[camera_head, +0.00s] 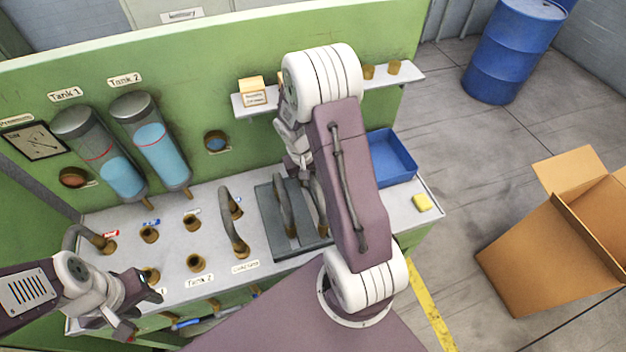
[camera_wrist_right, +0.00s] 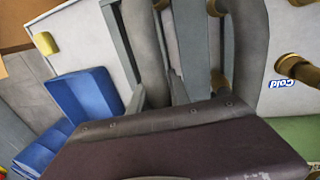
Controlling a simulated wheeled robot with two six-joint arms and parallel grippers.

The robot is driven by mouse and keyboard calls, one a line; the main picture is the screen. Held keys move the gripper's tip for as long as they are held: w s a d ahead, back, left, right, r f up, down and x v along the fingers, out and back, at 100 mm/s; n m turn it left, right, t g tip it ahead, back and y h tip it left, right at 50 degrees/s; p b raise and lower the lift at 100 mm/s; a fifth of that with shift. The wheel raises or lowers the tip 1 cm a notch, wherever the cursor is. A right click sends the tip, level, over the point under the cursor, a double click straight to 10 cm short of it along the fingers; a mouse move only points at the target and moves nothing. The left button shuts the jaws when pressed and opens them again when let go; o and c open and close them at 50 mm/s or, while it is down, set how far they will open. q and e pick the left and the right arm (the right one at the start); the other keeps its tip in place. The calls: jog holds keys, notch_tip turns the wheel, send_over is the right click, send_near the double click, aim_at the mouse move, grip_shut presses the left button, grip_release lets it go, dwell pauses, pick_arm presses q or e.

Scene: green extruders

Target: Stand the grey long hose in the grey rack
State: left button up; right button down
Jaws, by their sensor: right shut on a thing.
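The grey rack (camera_head: 262,205) lies on the bench top right of the middle, and its edge shows in the wrist view (camera_wrist_right: 120,45). A grey hose with brass ends (camera_head: 318,203), which I take for the long one, is at the rack's right side, partly behind my right arm. My right gripper (camera_head: 305,172) is shut on it; its fingertips are mostly hidden. The hose fills the middle of the wrist view (camera_wrist_right: 147,45). I cannot tell whether its ends touch the rack. Another grey hose (camera_head: 284,205) arches in the rack. My left gripper (camera_head: 143,308) is open and empty at the front left.
A grey hose (camera_head: 229,222) arches over brass sockets left of the rack. A blue bin (camera_head: 393,158) and yellow sponge (camera_head: 422,202) are on the right. A green panel with tanks (camera_head: 155,140) stands behind.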

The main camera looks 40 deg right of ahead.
jog(key=shift+f+b, duration=0.3)
jog(key=shift+f, duration=0.1)
jog(key=c, duration=1.1)
grip_release()
jog(key=shift+r, duration=0.1)
jog(key=shift+c, duration=0.2)
jog(key=r, duration=0.3)
jog(key=a+r+b, duration=0.1)
jog(key=r, duration=0.5)
jog(key=shift+w+a, duration=0.2)
jog(key=shift+a, duration=0.15)
jog(key=shift+f, duration=0.1)
